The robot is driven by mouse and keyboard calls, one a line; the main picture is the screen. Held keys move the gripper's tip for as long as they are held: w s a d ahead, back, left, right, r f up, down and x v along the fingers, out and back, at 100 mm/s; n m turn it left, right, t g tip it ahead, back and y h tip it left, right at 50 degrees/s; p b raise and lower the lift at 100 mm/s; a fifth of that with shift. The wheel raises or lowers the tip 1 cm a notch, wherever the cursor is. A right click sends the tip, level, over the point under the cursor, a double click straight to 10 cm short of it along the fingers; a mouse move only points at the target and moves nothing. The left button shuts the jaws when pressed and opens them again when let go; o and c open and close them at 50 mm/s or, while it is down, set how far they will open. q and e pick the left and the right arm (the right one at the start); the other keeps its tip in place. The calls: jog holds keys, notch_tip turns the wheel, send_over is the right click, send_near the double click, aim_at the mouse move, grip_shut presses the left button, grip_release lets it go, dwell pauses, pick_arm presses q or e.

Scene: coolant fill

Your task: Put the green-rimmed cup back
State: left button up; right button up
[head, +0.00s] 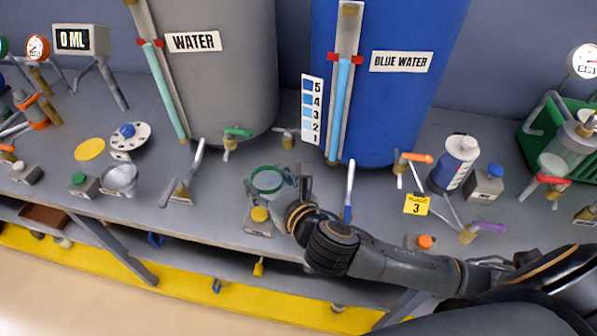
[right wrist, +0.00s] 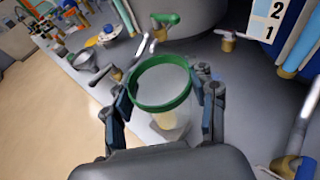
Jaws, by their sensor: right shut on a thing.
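The green-rimmed cup (head: 267,180) is clear with a thick green ring at its top. In the head view it is near the front of the bench, between the grey and blue tanks. My right gripper (head: 291,188) is shut on it, its fingers at the cup's sides. The right wrist view shows the green rim (right wrist: 161,83) between the two fingers of the gripper (right wrist: 162,100). The cup looks upright and empty. A box with a yellow button (head: 260,214) is just in front of it; whether the cup touches the bench is unclear. My left gripper is not in view.
The grey WATER tank (head: 222,75) and BLUE WATER tank (head: 400,90) stand behind, with a green-handled tap (head: 237,132) and lever handles in front. A flat yellow disc (head: 89,149) lies on clear bench at left. A white-and-blue bottle (head: 455,162) stands at right.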

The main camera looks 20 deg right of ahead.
jog(key=w+d+f, duration=0.1)
jog(key=w+f, duration=0.2)
jog(key=w+d+f, duration=0.2)
jog(key=w+f, duration=0.1)
jog(key=w, duration=0.1)
jog(key=w+d+f, duration=0.2)
jog(key=w+f, duration=0.1)
jog(key=w, duration=0.1)
jog(key=shift+d, duration=0.2)
notch_tip(320, 180, down, 2)
jog(key=shift+f, duration=0.6)
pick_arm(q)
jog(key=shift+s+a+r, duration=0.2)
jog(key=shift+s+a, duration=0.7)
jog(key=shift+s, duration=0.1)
pick_arm(e)
jog(key=shift+f, duration=0.15)
jog(key=o, duration=1.3)
jog(key=shift+c, duration=0.2)
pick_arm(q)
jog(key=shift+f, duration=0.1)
